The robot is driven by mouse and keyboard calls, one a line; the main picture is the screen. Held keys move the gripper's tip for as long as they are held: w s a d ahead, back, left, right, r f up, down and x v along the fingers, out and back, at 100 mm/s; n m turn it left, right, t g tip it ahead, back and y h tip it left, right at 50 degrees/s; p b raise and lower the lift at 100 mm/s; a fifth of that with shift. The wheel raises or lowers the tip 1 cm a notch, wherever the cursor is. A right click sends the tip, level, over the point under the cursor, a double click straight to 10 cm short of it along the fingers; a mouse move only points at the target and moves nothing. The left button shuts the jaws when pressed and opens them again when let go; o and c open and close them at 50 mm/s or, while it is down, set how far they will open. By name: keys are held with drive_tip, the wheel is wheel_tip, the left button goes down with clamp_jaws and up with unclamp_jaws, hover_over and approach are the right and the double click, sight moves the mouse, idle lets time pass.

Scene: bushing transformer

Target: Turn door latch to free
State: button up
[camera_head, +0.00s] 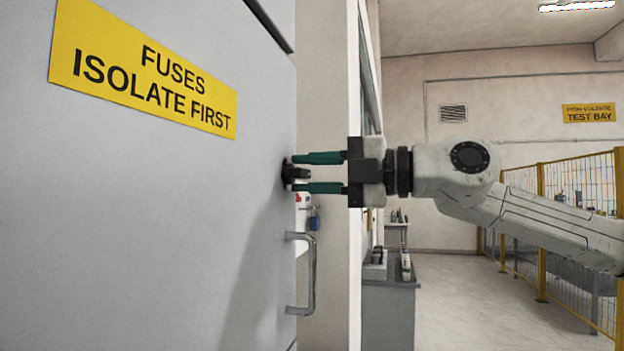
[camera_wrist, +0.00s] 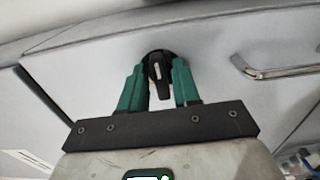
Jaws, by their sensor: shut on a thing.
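The door latch (camera_head: 297,173) is a small black knob with a short lever on the grey door (camera_head: 200,220). In the wrist view the latch (camera_wrist: 158,85) has a round black base and a light mark, and its lever points down the picture. My gripper (camera_head: 291,173) reaches in from the right, with one green finger above the latch and one below it. In the wrist view my gripper (camera_wrist: 158,68) has a finger on each side of the latch and is shut on it. The exact finger contact is hard to make out.
A metal handle (camera_head: 308,272) stands out from the door below the latch. A yellow "FUSES ISOLATE FIRST" sign (camera_head: 143,70) is above. A grey cabinet (camera_head: 388,310) with small items stands behind. A yellow mesh fence (camera_head: 560,230) is at right, with open floor (camera_head: 480,310) before it.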

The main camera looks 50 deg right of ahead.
idle(0.3)
drive_tip(key=o, duration=0.8)
drive_tip(key=shift+c, duration=0.2)
drive_tip(key=b+v, duration=0.2)
drive_tip(key=v, duration=0.8)
drive_tip(key=shift+s+d, duration=0.2)
drive_tip(key=shift+s, duration=0.15)
